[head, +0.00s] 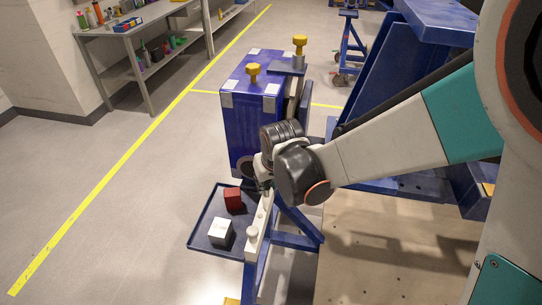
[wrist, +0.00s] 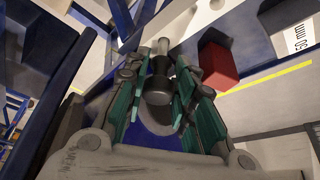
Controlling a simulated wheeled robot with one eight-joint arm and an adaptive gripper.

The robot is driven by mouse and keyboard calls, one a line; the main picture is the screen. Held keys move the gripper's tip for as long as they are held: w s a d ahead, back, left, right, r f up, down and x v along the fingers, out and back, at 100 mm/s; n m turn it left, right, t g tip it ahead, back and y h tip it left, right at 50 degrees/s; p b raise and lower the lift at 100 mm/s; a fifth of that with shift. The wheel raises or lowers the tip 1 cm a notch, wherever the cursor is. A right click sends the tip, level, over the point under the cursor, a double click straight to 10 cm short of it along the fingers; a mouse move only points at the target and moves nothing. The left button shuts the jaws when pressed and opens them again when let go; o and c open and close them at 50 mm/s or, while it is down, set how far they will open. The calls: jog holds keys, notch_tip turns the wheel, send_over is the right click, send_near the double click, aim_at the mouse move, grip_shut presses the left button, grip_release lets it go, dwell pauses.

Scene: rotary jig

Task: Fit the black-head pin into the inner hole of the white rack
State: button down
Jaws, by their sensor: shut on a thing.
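In the wrist view the black-head pin (wrist: 157,92) is between the green-padded fingers of my gripper (wrist: 170,78), its dark round head towards the camera. My gripper is shut on it. In the head view my gripper (head: 265,181) is over the far end of the white rack (head: 262,215), and my wrist hides much of that end and the pin. The rack is a narrow white bar on a blue frame; a white round knob (head: 252,233) stands nearer its front end. The rack also shows in the wrist view (wrist: 182,20). I cannot tell whether the pin's tip is in a hole.
A dark blue tray (head: 198,222) left of the rack holds a red cube (head: 233,199) and a white cube (head: 221,232). A blue box (head: 240,122) with yellow knobs stands behind. A pale wooden board (head: 390,250) lies at right. The floor at left is clear.

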aim_at(268, 188)
jog(key=shift+f+b, duration=1.45)
jog(key=shift+f, duration=0.4)
jog(key=c, duration=1.2)
grip_release()
jog(key=shift+c, duration=0.2)
jog(key=shift+r, duration=0.15)
